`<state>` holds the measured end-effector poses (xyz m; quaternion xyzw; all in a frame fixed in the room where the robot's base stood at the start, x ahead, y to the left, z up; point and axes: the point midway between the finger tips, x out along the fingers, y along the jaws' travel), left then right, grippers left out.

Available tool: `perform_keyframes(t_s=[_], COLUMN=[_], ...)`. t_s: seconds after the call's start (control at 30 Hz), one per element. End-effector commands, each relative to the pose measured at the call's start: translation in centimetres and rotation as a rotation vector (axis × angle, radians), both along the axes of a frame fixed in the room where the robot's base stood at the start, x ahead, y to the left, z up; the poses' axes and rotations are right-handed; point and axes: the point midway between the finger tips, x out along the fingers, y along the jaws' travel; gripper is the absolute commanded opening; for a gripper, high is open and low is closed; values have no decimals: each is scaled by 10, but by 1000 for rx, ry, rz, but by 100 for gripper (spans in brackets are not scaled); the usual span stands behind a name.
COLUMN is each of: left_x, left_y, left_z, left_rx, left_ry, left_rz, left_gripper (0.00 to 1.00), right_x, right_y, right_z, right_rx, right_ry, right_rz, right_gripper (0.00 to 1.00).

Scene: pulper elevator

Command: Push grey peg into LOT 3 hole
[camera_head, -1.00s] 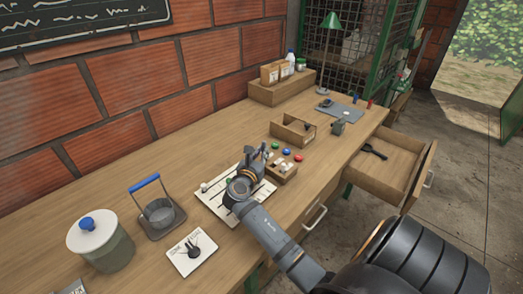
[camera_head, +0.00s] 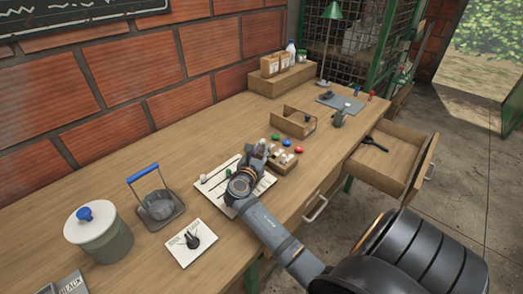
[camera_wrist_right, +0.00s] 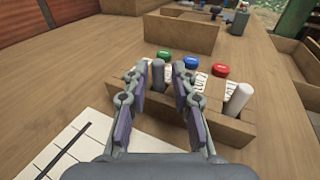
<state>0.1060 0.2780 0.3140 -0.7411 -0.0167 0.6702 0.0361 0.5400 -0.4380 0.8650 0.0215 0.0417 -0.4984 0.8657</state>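My right gripper (camera_head: 262,148) is over the far right end of the white lined board (camera_head: 212,184), at the small wooden peg box (camera_head: 289,165). In the right wrist view its fingers (camera_wrist_right: 160,75) are open on either side of a grey peg (camera_wrist_right: 158,74). The peg stands upright in the box, with narrow gaps to the fingers. A paler peg (camera_wrist_right: 239,98) leans in the same box, to the right of the fingers. The board is partly hidden by my gripper and arm. I cannot read a LOT 3 label or make out its hole. My left gripper is out of view.
Green (camera_wrist_right: 164,55), blue (camera_wrist_right: 192,61) and red (camera_wrist_right: 219,69) buttons stand just behind the peg box. A larger open wooden box (camera_head: 293,123) is beyond. An open drawer (camera_head: 398,160) juts out right.

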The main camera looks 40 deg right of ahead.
Motion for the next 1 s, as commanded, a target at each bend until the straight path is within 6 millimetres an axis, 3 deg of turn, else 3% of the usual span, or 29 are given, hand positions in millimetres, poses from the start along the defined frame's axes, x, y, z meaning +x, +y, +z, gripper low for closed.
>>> perform_keyframes(t_s=[0.4,0.8,1.0], left_x=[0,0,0], left_y=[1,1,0], left_z=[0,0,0], left_rx=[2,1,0], left_ry=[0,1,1], left_rz=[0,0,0], left_gripper=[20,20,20], right_x=[0,0,0], right_y=[0,0,0], right_z=[4,83,100], right_rx=[0,0,0], right_ry=[-2,-5,-1], right_rz=[0,1,0], right_gripper=[40,40,40])
